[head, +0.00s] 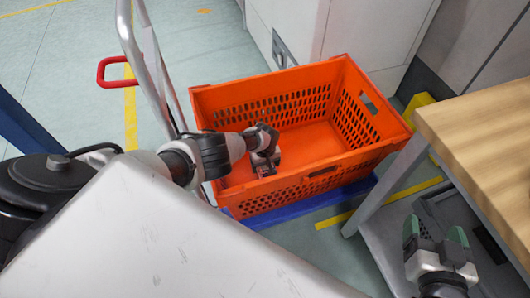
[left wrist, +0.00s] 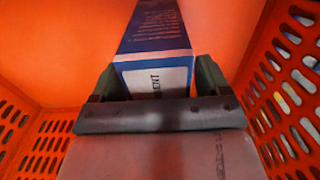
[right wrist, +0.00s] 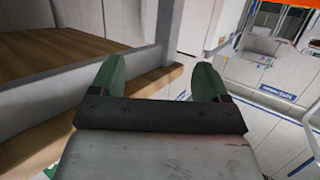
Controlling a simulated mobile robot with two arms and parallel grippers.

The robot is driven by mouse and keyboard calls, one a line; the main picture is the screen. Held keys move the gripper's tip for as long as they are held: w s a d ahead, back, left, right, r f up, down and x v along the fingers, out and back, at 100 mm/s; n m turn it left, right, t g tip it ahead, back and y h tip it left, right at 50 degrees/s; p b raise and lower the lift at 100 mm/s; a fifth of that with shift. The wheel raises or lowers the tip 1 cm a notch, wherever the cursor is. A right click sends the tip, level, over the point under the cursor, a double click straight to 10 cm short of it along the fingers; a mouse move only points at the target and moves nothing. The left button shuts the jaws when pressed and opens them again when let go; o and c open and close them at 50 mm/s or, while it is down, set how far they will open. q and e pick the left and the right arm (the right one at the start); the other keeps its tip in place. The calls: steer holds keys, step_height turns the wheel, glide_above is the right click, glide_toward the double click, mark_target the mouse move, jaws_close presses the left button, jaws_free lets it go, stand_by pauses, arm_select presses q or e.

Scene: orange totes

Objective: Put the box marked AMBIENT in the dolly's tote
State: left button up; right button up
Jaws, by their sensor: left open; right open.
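The orange tote (head: 290,92) sits on a blue dolly (head: 262,217) on the floor, and its walls fill the left wrist view (left wrist: 60,60). My left gripper (head: 265,165) reaches down inside the tote. In the left wrist view a blue and white box (left wrist: 155,50) lies between the open fingers of my left gripper (left wrist: 153,85). Its white end shows letters ending in "ENT". In the head view the box is hidden by my gripper and the tote. My right gripper (head: 436,236) is open and empty beside the wooden table; its fingers also show apart in the right wrist view (right wrist: 163,80).
A wooden table (head: 490,120) stands at the right, with a grey lower shelf. A metal trolley handle with a red grip (head: 117,72) rises left of the tote. White cabinets (head: 345,30) stand behind. A yellow object (head: 420,103) is between tote and table.

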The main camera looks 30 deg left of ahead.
steer(key=shift+f, duration=0.1)
arm_select(q)
step_height(320, 180, up, 3)
steer(key=p, duration=0.2)
steer(key=shift+p, duration=0.4)
step_height(320, 180, up, 3)
steer(key=p, duration=0.2)
steer(key=shift+f+p, duration=0.15)
steer(key=shift+p, duration=0.25)
arm_select(e)
steer(key=s+d+f+g+h, duration=0.1)
steer(key=s+d+f+g, duration=0.15)
steer(key=s+g, duration=0.35)
steer(key=s+d+f+g+h, duration=0.2)
steer(key=s+f+g, duration=0.1)
steer(key=s+g, duration=0.25)
arm_select(q)
step_height(320, 180, up, 2)
steer(key=shift+r+p, duration=0.1)
steer(key=shift+p, duration=0.95)
steer(key=shift+r+p, duration=0.6)
steer(key=shift+p, duration=0.05)
step_height(320, 180, up, 3)
steer(key=p, duration=0.3)
steer(key=shift+r, duration=0.1)
arm_select(e)
step_height(320, 180, down, 20)
steer(key=s, duration=0.1)
steer(key=shift+s+g, duration=0.25)
steer(key=shift+g, duration=0.1)
